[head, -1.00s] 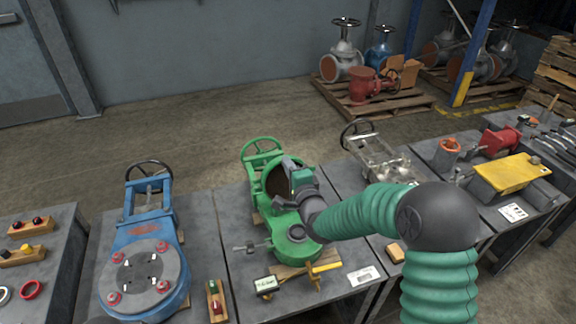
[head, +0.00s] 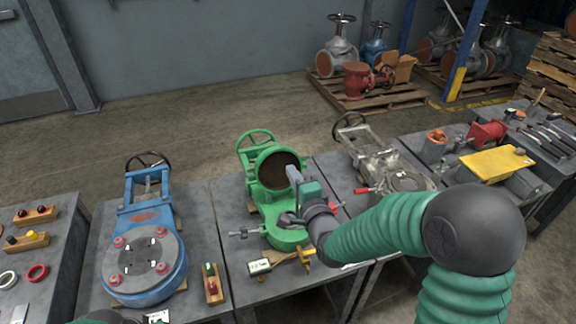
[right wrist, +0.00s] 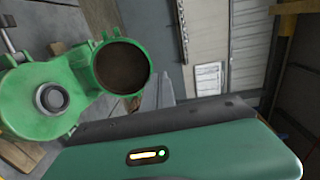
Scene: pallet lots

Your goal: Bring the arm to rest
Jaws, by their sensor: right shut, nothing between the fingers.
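My right gripper (head: 291,172) is shut and empty. It is over the green valve (head: 272,207), in front of the round dark opening; I cannot tell whether it touches. My green-sleeved right arm reaches in from the right and hides part of the table. In the right wrist view the green valve (right wrist: 48,98) is at the left, with its open bore facing me beside the grey fingers.
A blue valve (head: 145,262) lies on the table to the left. A grey metal valve (head: 385,165) is on the right. A yellow block (head: 497,165) and a red part (head: 488,133) are farther right. Pallets with valves stand behind on the floor.

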